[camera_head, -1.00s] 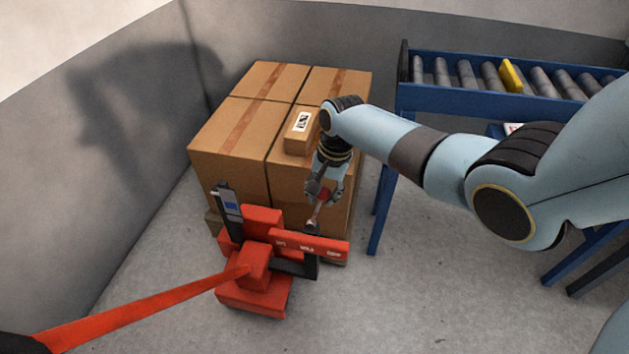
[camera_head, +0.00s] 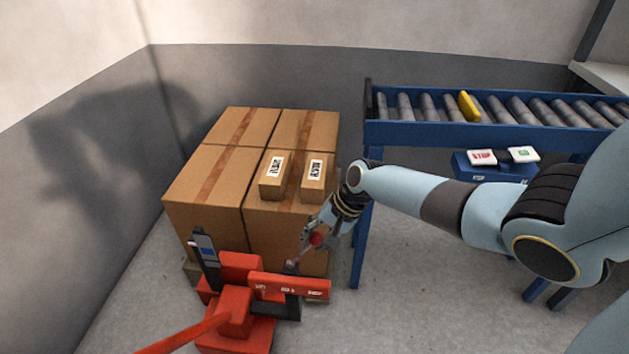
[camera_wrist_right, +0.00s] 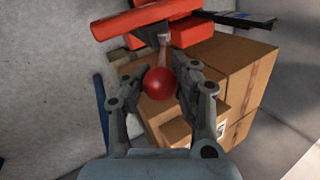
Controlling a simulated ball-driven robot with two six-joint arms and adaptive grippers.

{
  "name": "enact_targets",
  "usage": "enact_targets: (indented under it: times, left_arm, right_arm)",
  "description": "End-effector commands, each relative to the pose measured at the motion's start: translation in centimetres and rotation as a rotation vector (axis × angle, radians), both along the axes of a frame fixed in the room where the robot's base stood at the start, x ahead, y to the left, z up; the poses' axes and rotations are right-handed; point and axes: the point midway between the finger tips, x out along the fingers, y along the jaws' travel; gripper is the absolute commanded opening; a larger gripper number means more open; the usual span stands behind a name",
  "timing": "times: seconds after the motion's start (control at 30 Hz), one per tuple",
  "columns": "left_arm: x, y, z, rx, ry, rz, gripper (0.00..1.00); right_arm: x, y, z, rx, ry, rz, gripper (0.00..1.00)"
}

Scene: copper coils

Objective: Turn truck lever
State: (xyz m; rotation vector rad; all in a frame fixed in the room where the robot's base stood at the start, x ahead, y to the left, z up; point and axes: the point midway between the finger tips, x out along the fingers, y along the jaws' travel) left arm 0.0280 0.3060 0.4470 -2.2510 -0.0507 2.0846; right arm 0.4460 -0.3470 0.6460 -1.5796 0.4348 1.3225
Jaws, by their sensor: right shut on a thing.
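The red pallet truck (camera_head: 236,310) stands at the lower left of the head view, against a pallet of boxes. Its lever is a grey rod (camera_head: 299,259) with a red ball knob (camera_head: 316,239), rising tilted on the truck's right side. My right gripper (camera_head: 314,238) is shut on the knob. In the right wrist view the knob (camera_wrist_right: 160,83) sits between the two fingers of the gripper (camera_wrist_right: 161,86), and the rod (camera_wrist_right: 163,50) runs up to the red truck body (camera_wrist_right: 150,18). My left gripper is not in view.
Large cardboard boxes (camera_head: 205,190) fill the pallet, with two small labelled boxes (camera_head: 273,176) on top. A blue roller conveyor (camera_head: 480,133) with a yellow item (camera_head: 468,106) stands at the right. A box with STOP and green buttons (camera_head: 495,167) sits below it. Grey walls close the left and back.

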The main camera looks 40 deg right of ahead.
Motion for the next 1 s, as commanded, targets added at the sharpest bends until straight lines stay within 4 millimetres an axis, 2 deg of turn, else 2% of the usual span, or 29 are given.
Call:
enact_targets:
  times: [0.07,0.1,0.3,0.67,0.83,1.0]
  left_arm:
    - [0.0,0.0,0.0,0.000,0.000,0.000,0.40]
    - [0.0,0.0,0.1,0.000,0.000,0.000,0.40]
    - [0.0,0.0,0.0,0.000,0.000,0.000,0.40]
    - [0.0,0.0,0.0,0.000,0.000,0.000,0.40]
    - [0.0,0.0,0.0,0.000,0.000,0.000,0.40]
    - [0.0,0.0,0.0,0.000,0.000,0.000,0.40]
  right_arm:
    - [0.1,-0.4,0.2,-0.007,-0.002,0.000,0.00]
    - [0.1,-0.4,0.2,-0.007,-0.002,0.000,0.27]
    - [0.0,-0.2,0.1,-0.005,0.001,0.001,0.53]
    - [-0.1,-0.3,0.4,-0.004,0.000,0.001,0.55]
    - [-0.9,-1.0,2.2,-0.006,-0.001,0.003,0.55]
    - [-2.2,-2.3,5.5,-0.009,0.000,0.003,0.55]
